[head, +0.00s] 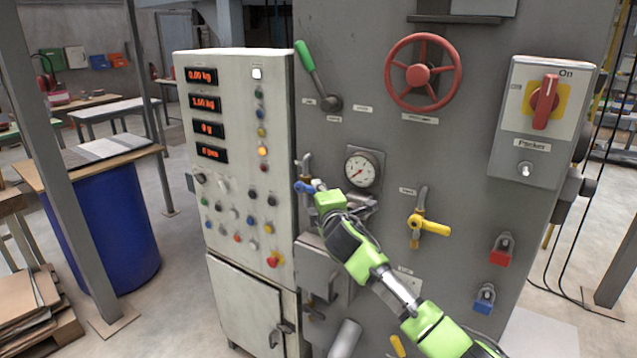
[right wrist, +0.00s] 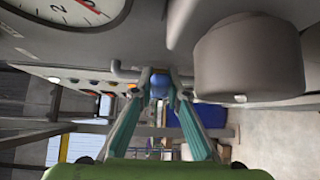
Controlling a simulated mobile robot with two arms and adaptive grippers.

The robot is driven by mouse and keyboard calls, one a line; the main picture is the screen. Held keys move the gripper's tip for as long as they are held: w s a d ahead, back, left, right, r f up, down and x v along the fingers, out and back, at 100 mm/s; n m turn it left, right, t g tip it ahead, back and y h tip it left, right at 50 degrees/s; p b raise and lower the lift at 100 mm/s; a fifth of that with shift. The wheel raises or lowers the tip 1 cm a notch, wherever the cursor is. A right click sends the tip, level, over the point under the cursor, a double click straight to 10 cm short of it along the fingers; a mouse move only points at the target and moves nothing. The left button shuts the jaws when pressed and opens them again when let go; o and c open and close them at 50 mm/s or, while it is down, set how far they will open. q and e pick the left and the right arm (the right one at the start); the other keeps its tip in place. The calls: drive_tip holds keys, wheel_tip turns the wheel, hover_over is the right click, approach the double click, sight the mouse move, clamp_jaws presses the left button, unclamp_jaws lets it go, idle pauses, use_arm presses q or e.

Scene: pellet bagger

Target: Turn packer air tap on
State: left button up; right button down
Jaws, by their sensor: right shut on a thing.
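A tap with a blue lever (head: 303,187) sits on the grey machine panel, left of the round pressure gauge (head: 361,170). My right gripper (head: 317,189) reaches it from the lower right and is shut on the blue lever. In the right wrist view the blue lever (right wrist: 160,82) lies between my two fingertips (right wrist: 161,94), with a grey pipe behind it. The tap's label is not readable, and its body is partly hidden by the gripper in the head view. My left gripper is not in view.
A yellow-handled tap (head: 430,226) is right of my right arm. A red handwheel (head: 422,72), a green lever (head: 305,56) and a red rotary switch (head: 545,101) are above. The button cabinet (head: 237,150) stands close on the left. A grey cylinder (right wrist: 248,62) is near the right wrist camera.

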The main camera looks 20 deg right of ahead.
drive_tip(key=shift+w+a+r+n+g+p, duration=0.15)
drive_tip(key=shift+r+n+g+p, duration=0.8)
drive_tip(key=shift+p, duration=2.95)
drive_tip(key=shift+r+p, duration=0.1)
drive_tip(key=shift+p, duration=0.25)
drive_tip(key=shift+w+r+n+g+p, duration=0.1)
drive_tip(key=shift+n+g+p, duration=0.2)
drive_tip(key=shift+g, duration=0.25)
drive_tip(key=shift+w+a+r+n+g+h, duration=0.15)
drive_tip(key=shift+a+r+n+g+h, duration=0.05)
drive_tip(key=shift+n+g+h, duration=0.25)
drive_tip(key=c, duration=2)
unclamp_jaws()
drive_tip(key=shift+o, duration=0.2)
drive_tip(key=shift+r, duration=0.1)
drive_tip(key=v, duration=1.2)
